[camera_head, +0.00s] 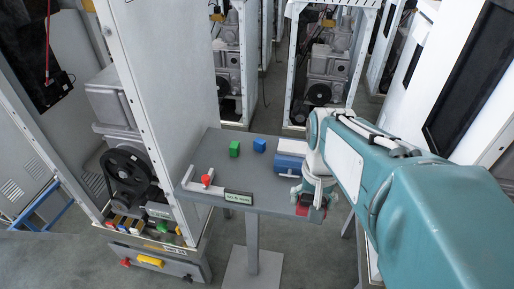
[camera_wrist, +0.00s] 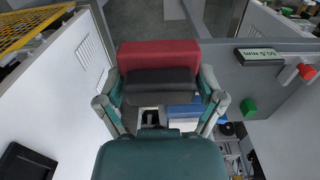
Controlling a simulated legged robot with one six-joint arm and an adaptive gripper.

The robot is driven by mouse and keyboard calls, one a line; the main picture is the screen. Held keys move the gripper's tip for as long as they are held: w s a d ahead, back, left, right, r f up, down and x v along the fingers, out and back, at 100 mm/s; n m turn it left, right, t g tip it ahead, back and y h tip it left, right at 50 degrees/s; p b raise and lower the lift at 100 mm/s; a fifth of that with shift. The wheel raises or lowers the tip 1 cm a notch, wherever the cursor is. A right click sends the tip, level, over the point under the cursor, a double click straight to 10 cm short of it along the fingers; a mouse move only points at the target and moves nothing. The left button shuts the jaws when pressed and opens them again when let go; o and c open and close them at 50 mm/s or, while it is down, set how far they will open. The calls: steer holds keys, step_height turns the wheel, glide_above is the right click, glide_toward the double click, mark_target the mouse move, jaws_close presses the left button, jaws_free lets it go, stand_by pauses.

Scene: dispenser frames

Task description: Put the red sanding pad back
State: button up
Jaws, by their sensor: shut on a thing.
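My gripper (camera_wrist: 160,88) is shut on the red sanding pad (camera_wrist: 158,52), a wide red block with a dark grey part facing the wrist camera. A finger shows on each side of it. In the head view the gripper (camera_head: 312,193) is at the right end of the grey table (camera_head: 225,150), and only a small red part of the pad (camera_head: 303,210) shows below it. The rest of the pad is hidden by the gripper. I cannot tell whether the pad touches the table.
A blue and white block (camera_head: 290,160) stands on the table close to the gripper. A green block (camera_head: 234,148) and a small blue block (camera_head: 259,145) lie farther left. A red knob (camera_head: 206,180) on a light bracket and a dark label (camera_head: 239,197) are at the front left edge.

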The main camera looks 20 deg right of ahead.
steer(key=w+f, duration=0.3)
steer(key=w, duration=0.4)
glide_above(284, 195)
steer(key=f, duration=0.6)
steer(key=shift+s, duration=0.25)
steer(key=shift+w+d+f, duration=0.1)
steer(key=shift+w+f, duration=0.05)
steer(key=shift+f, duration=0.75)
steer(key=shift+w+f, duration=0.15)
steer(key=shift+f, duration=0.75)
steer(key=shift+f, duration=0.15)
steer(key=o, duration=0.8)
